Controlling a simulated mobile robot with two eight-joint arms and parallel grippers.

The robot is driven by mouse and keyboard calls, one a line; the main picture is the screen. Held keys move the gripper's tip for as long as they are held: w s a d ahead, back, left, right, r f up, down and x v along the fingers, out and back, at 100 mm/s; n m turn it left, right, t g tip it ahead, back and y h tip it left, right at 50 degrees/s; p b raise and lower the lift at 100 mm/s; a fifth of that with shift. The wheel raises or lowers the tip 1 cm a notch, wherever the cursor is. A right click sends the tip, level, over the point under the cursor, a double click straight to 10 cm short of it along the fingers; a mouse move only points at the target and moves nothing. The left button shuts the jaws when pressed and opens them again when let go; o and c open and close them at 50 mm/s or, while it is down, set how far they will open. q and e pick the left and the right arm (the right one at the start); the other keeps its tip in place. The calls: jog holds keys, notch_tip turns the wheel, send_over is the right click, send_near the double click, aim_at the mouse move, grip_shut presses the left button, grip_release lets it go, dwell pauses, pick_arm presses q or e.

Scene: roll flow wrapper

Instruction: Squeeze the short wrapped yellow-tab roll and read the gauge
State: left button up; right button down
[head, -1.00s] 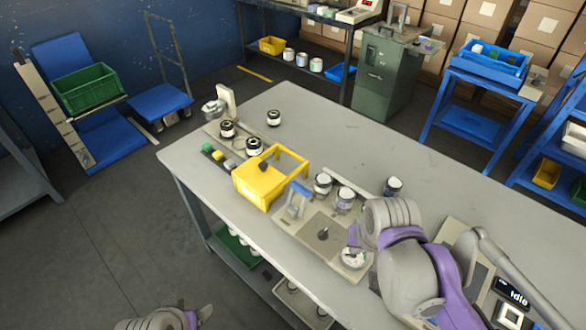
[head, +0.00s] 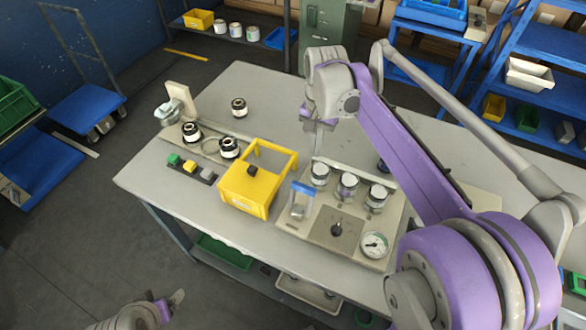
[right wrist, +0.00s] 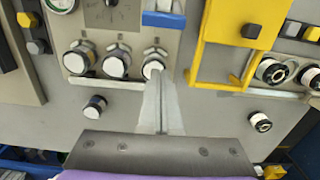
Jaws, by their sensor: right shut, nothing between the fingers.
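The gauge (head: 374,244) is a white round dial at the front right of a beige panel (head: 325,232); its reading is too small to make out. Three white-topped cylinders stand along the panel's back: left (head: 320,173), middle (head: 347,186) and right (head: 377,196). My right gripper (head: 317,150) is shut and empty, above and behind the left cylinder; in the right wrist view its fingertips (right wrist: 162,82) overlap that cylinder's edge, contact unclear. Black-and-white rolls (head: 190,131) stand at the table's left. I cannot tell which roll has a yellow tab. My left gripper (head: 175,299) is low at bottom left, jaws unclear.
A yellow open-framed box (head: 243,190) and a blue-handled lever (head: 303,188) stand left of the cylinders. Green, yellow and grey blocks (head: 189,167) lie farther left. A loose white-topped piece (right wrist: 95,105) stands behind the panel.

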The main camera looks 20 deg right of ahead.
aim_at(312, 172)
jog(key=shift+w+d, duration=0.1)
jog(key=shift+w, duration=0.1)
jog(key=shift+s, duration=0.1)
jog(key=f, duration=1)
jog(key=shift+s+a+f+b, duration=0.1)
jog(key=shift+a+f+b, duration=0.1)
jog(key=shift+b, duration=0.1)
jog(key=shift+s+a+r+p, duration=0.25)
jog(key=shift+s+a+r, duration=0.25)
jog(key=shift+s+a, duration=0.15)
jog(key=shift+s+a+r+p, duration=0.2)
jog(key=shift+s+a+r, duration=0.35)
jog(key=shift+a, duration=0.2)
